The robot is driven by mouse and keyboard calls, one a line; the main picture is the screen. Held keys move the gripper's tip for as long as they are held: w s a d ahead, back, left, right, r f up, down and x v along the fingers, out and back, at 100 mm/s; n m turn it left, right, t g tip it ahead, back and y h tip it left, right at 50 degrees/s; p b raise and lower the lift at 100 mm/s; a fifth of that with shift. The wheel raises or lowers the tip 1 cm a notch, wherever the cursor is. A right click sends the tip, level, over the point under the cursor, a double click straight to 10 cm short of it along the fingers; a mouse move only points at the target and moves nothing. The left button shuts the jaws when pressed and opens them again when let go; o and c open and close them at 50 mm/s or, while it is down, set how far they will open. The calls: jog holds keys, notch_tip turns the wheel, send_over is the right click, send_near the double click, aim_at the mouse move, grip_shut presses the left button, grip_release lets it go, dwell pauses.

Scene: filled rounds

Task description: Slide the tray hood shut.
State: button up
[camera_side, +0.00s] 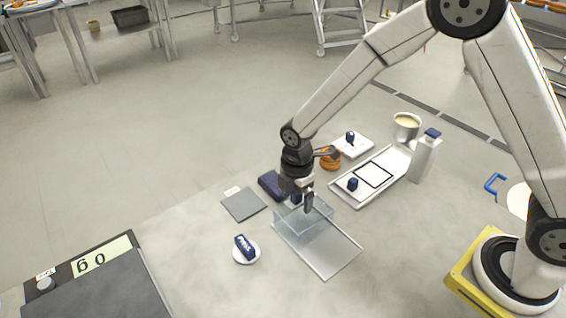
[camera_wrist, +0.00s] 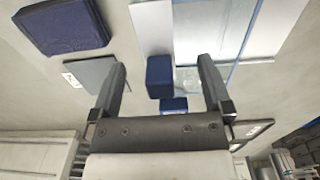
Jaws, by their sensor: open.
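The tray (camera_side: 325,255) is a pale flat plate on the table; its near right part is bare. A clear, bluish box-shaped hood (camera_side: 312,218) stands over its far left end, and it also shows in the wrist view (camera_wrist: 220,35). My gripper (camera_side: 302,203) points down at the hood's far side, its fingers apart. In the wrist view a dark blue block (camera_wrist: 160,75) lies between the open fingers (camera_wrist: 162,62), against the hood's edge; I cannot tell whether they are joined. A smaller blue piece (camera_wrist: 173,104) shows below it. Contact with the fingers is unclear.
A navy case (camera_side: 271,185) and a grey plate (camera_side: 243,204) lie left of the gripper. A white dish with a blue block (camera_side: 245,247) is nearer. Behind right are a long tray (camera_side: 345,198), a bottle (camera_side: 425,158), a cup (camera_side: 406,125) and an orange object (camera_side: 330,160).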

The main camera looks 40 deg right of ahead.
jog(key=shift+r, duration=0.1)
jog(key=shift+r, duration=3.45)
jog(key=shift+s+d+r+m, duration=0.1)
jog(key=shift+s+d+m, duration=0.25)
jog(key=shift+d+m, duration=0.2)
jog(key=s+d+r+m+t, duration=0.1)
jog(key=s+d+m+t, duration=0.1)
jog(key=s+d+m, duration=0.8)
jog(key=s+m, duration=0.2)
jog(key=m, duration=0.5)
jog(key=shift+s+d+r+t, duration=0.15)
jog(key=shift+s+d+t, duration=0.05)
jog(key=shift+s+t, duration=0.1)
